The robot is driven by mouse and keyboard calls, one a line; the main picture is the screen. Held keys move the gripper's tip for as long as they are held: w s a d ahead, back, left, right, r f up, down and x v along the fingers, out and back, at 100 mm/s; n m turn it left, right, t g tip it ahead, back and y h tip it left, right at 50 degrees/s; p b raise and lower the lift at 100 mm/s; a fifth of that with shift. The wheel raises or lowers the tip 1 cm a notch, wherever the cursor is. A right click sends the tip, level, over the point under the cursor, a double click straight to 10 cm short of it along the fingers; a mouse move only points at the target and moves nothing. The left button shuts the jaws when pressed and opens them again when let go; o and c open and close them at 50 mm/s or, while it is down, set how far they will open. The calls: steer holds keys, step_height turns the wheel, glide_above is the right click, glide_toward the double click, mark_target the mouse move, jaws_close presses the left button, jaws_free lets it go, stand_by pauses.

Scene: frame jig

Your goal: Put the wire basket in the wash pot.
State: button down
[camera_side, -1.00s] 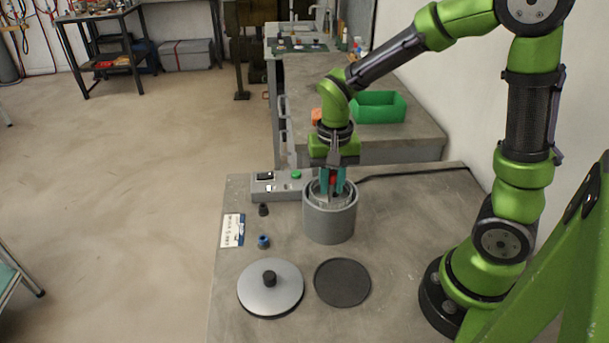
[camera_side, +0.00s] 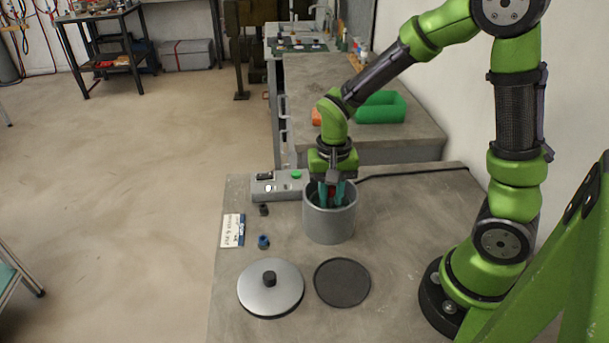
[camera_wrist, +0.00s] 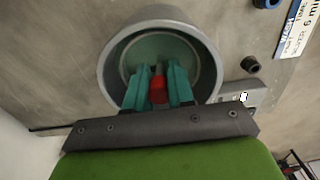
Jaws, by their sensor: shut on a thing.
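The wash pot (camera_side: 329,226) is a grey open cylinder standing upright on the bench; its rim also shows in the wrist view (camera_wrist: 108,72). My gripper (camera_side: 331,198) points straight down with its teal fingers inside the pot's mouth. In the wrist view my gripper (camera_wrist: 157,76) is shut on the red grip (camera_wrist: 158,92) of the wire basket. The basket's wire body is inside the pot, hidden in the side view by the pot wall and fingers. I cannot tell whether it touches the pot's floor.
A silver lid (camera_side: 285,296) with a black knob and a dark round mat (camera_side: 342,283) lie in front of the pot. A control box (camera_side: 263,188) stands behind it. A black knob (camera_side: 264,210), a blue knob (camera_side: 264,242) and a card (camera_side: 232,231) lie to the left.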

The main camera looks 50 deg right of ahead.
steer(key=shift+f, duration=1.25)
steer(key=c, duration=0.9)
jaws_free()
steer(key=c, duration=0.3)
steer(key=shift+r, duration=0.15)
steer(key=shift+r, duration=0.6)
